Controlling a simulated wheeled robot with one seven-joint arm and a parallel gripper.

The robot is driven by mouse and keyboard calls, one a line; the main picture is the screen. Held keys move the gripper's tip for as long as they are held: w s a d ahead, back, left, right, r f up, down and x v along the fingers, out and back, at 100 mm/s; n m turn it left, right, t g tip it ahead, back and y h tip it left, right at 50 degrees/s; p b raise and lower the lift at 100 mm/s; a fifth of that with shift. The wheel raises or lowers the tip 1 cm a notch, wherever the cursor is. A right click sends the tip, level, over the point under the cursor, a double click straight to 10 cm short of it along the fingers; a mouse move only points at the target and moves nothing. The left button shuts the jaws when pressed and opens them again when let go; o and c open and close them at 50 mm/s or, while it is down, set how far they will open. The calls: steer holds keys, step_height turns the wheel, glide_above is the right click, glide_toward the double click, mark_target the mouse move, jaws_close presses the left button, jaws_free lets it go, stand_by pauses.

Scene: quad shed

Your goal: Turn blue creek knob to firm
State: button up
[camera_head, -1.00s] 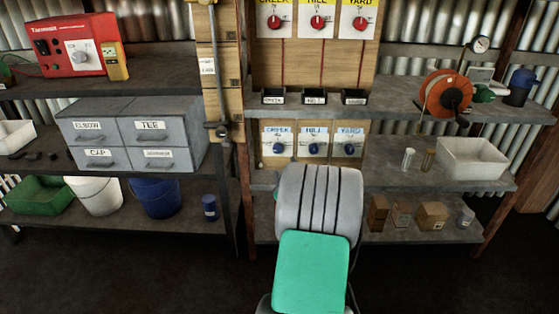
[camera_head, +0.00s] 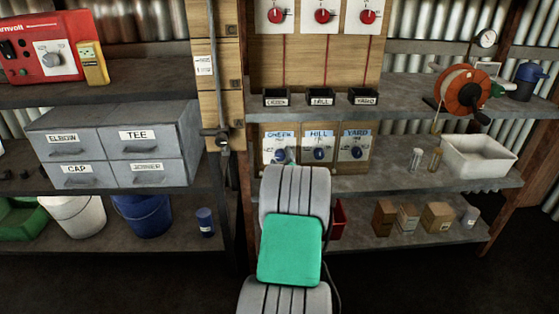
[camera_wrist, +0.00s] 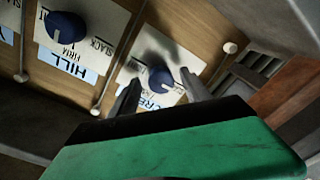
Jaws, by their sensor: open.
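The blue creek knob (camera_wrist: 160,77) sits on its white plate, with part of the CREEK label showing below it in the wrist view, where the plate appears tilted. My gripper (camera_wrist: 160,92) is open, with one dark finger on each side of the knob's lower part. I cannot tell whether the fingers touch it. The knob's pointer direction is unclear. In the head view, the CREEK plate (camera_head: 280,142) is the left one of the lower blue-labelled row, and my arm covers its lower side.
The blue hill knob (camera_wrist: 65,27) is close beside, with SLACK and FIRM printed around it. The blue yard knob (camera_head: 357,153) is further right. Red knobs (camera_head: 322,16) are on the board above. Small labelled bins (camera_head: 320,97) stand on the shelf between.

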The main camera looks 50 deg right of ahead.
steer(key=shift+w+d, duration=0.2)
steer(key=shift+w, duration=0.05)
steer(key=shift+c, duration=0.4)
jaws_close()
